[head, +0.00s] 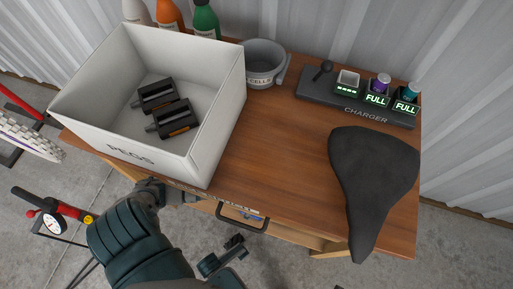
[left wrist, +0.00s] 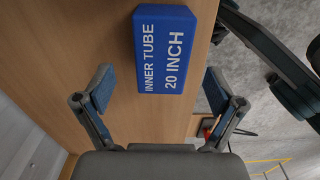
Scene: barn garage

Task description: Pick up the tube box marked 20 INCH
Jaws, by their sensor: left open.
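The blue box marked INNER TUBE 20 INCH (left wrist: 167,55) lies on a wooden surface in the left wrist view. My left gripper (left wrist: 160,88) is open there, with one finger on each side of the box's near part and gaps visible between fingers and box.
On the bench stand a white PEGS bin (head: 215,117) with two black pedals (head: 167,107), a grey CELLS cup (head: 264,64), a CHARGER (head: 357,99) and a black saddle (head: 372,175). Bottles (head: 206,20) stand behind. The bench middle (head: 285,140) is clear.

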